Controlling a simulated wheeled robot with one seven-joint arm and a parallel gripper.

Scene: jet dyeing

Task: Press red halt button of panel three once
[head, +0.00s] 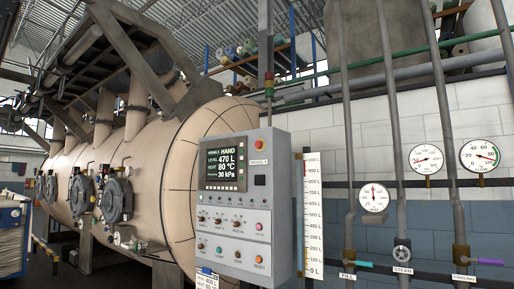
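A grey control panel (234,205) stands in the middle of the head view, in front of a large vessel. Its dark screen (222,168) reads HAND, LEVEL 470 L, 80 °C and 30 kPa. A red round button (258,145) sits at the panel's upper right, above a small label whose number is too small to read surely. A row of small buttons runs along the bottom, with an orange-red one (259,259) at the right end; their labels are too small to read. My gripper is not in view.
The beige vessel (150,170) with round hatches fills the left. Right of the panel stand a white level scale (313,215), upright pipes, several dial gauges (373,198) and valves marked fill, steam and cooling. A small signal lamp post (269,92) rises above the panel.

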